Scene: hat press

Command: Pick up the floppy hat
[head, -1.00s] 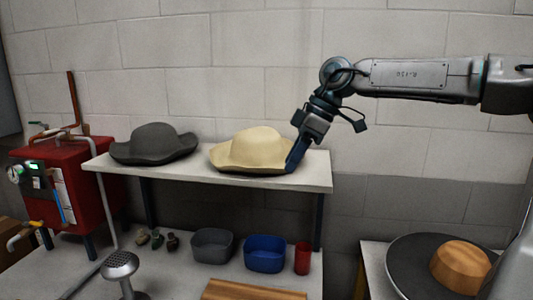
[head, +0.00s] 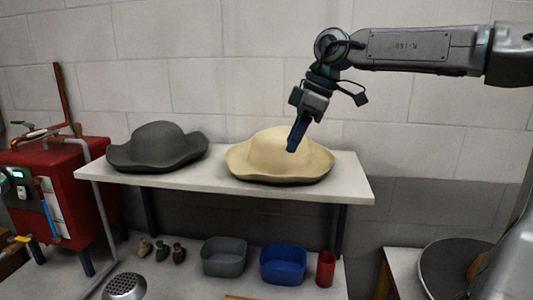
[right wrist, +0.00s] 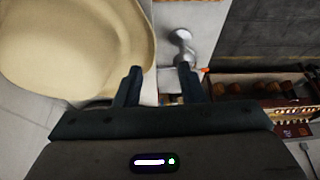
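Two wide-brimmed hats with wavy brims sit apart on a white shelf (head: 335,192). A dark grey hat (head: 155,148) is on the left and a cream hat (head: 260,158) on the right. The pictures do not settle which is called floppy. My right gripper (head: 293,149) points down in front of the cream hat's crown, right of its middle. My left gripper is not in view.
Below the shelf stand a grey bin (head: 224,259), a blue bin (head: 284,266) and a red cup (head: 326,268). A red machine (head: 70,190) with pipes stands left of the shelf. A round dark plate (head: 448,268) is at the lower right. The wall is close behind.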

